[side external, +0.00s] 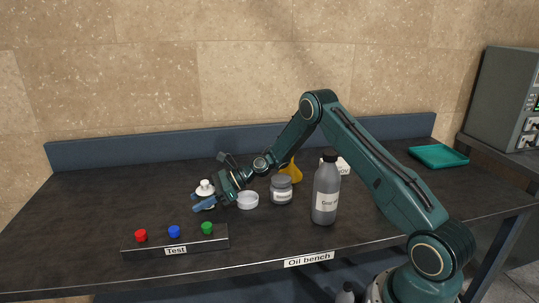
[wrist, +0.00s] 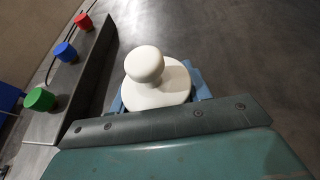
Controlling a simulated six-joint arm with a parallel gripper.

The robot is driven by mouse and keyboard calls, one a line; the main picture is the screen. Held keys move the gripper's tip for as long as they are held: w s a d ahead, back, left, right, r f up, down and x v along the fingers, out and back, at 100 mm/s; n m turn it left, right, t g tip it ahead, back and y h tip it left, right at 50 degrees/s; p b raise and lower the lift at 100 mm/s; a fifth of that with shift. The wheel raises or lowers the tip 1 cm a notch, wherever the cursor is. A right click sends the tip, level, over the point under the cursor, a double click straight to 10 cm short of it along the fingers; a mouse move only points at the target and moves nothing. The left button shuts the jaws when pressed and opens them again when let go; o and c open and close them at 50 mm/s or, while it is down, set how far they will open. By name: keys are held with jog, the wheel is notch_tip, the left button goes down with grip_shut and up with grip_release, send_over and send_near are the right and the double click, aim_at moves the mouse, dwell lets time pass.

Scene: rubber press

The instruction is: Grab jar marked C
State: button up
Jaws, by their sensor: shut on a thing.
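My gripper (side external: 208,202) is low over the left part of the bench, with its blue jaws shut on a white round piece with a ball knob (side external: 205,187). In the wrist view, the white knobbed piece (wrist: 155,80) sits between the jaws (wrist: 160,100), knob toward the camera. I cannot see whether it is a lid alone or a lidded jar, or whether it touches the bench. A grey jar (side external: 281,192) with a white label stands to the right; its lettering is too small to read. No letter C is readable in either view.
A white round dish (side external: 248,201) lies just right of my gripper. A grey bottle (side external: 326,195) and a yellow funnel-like thing (side external: 293,172) stand farther right. The "Test" button box (side external: 190,241) is in front. A green tray (side external: 438,156) lies far right.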

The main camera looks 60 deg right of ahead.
jog(key=shift+r, duration=0.1)
notch_tip(320, 180, up, 20)
dwell(0.7)
dwell(0.4)
